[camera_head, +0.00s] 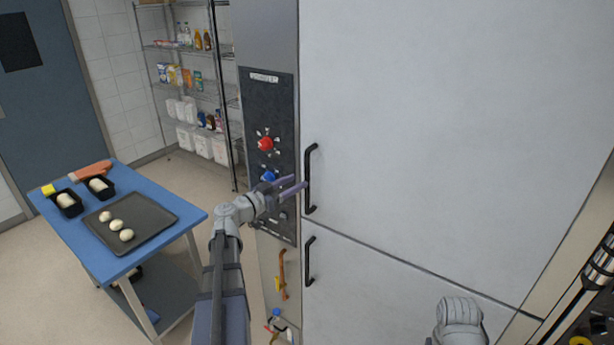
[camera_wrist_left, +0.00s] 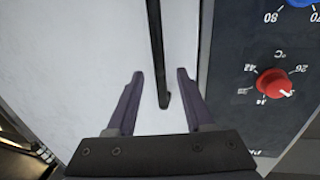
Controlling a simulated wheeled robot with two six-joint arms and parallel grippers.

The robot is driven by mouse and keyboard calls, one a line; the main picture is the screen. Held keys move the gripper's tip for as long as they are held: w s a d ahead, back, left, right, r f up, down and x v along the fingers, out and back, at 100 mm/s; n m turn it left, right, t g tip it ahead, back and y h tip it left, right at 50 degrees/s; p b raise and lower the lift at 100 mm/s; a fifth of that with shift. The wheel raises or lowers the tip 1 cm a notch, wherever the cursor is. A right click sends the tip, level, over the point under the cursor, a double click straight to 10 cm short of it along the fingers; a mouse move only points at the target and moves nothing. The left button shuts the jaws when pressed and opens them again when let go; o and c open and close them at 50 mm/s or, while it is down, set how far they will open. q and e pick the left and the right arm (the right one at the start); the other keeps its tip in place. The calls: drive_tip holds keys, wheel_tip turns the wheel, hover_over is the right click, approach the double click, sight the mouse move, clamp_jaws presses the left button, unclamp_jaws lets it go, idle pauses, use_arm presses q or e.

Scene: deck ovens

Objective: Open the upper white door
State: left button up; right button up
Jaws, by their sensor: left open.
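The upper white door (camera_head: 450,120) is a large flat panel and looks shut. Its black vertical bar handle (camera_head: 308,180) is at the door's left edge. My left gripper (camera_head: 297,187) is at the lower part of this handle, with its purple fingers open. In the left wrist view the black handle (camera_wrist_left: 157,50) runs down between the two open fingers (camera_wrist_left: 160,73), with a gap on each side. I cannot tell how deep the bar sits between them. My right arm shows at the bottom right, but its gripper is out of view.
A lower white door (camera_head: 370,300) with its own black handle (camera_head: 309,262) is below. A dark control panel (camera_head: 268,150) with red and blue knobs is left of the doors. A blue table (camera_head: 80,235) with a dough tray (camera_head: 160,218) stands at the left. Wire shelves (camera_head: 195,50) stand behind.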

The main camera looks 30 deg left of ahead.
use_arm(q)
drive_tip(key=x, duration=0.5)
drive_tip(key=shift+w+d, duration=0.15)
drive_tip(key=shift+w, duration=0.2)
clamp_jaws()
idle(1.2)
